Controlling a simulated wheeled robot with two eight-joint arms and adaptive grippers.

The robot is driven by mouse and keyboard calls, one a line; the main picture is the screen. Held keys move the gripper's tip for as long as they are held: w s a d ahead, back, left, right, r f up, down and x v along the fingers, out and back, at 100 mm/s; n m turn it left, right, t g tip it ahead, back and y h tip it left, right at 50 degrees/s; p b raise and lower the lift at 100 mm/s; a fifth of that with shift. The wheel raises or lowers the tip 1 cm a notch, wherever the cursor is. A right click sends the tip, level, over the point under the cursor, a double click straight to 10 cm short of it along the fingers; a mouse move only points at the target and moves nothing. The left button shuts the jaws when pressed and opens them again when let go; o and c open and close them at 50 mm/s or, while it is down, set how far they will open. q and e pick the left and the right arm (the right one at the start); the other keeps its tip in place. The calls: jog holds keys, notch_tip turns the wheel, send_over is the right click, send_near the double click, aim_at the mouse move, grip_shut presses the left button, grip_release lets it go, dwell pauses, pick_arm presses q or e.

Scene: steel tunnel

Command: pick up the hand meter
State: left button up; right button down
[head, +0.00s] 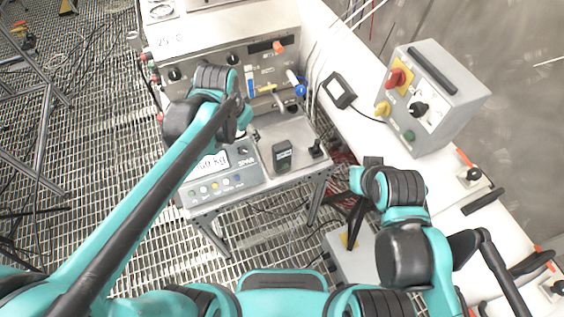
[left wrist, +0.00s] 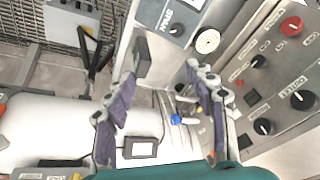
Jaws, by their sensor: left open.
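The hand meter (head: 282,155), a small dark block with a greenish-grey screen, stands on the grey bench top in the middle of the head view. In the left wrist view it appears as a dark block (left wrist: 142,60) just beyond the tip of the left-hand finger. My left gripper (head: 244,118) is up and left of the meter in the head view, partly hidden by its own arm. The left wrist view shows its two fingers (left wrist: 166,78) spread wide with nothing between them. My right gripper (head: 345,208) hangs right of the bench; its dark fingers are hard to make out.
A scale panel (head: 222,180) with buttons adjoins the meter on the left. A black knob (head: 316,149) stands to its right. A knobbed instrument (head: 225,60) rises behind. A black-framed display (head: 339,90) and a grey switch box (head: 430,98) sit on the white surface at right.

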aim_at(283, 145)
pick_arm(q)
jog(key=w+d+f+m+g+b, duration=0.1)
jog(key=w+d+f+m+b, duration=0.1)
jog(key=f, duration=0.4)
jog(key=w+d+f+m+g+b, duration=0.1)
jog(key=w+d+f+m, duration=0.1)
jog(key=w+d+f, duration=0.2)
jog(key=w+d+f+m+g+b, duration=0.1)
jog(key=w+d+f, duration=0.3)
jog(key=f, duration=0.4)
jog(key=shift+d+f+m+g+y+b, duration=0.1)
jog(key=shift+d+m+g+y+b, duration=0.25)
jog(key=shift+m+b, duration=0.45)
notch_tip(283, 145, down, 3)
jog(key=shift+s+r+b, duration=0.1)
jog(key=shift+r+b, duration=0.1)
jog(key=shift+b, duration=0.2)
jog(key=f+b, duration=0.1)
jog(key=f, duration=0.4)
jog(key=shift+s+a+f+b, duration=0.15)
jog(key=shift+a+f+b, duration=0.05)
jog(key=shift+b, duration=0.2)
jog(key=shift+c, duration=0.3)
grip_shut()
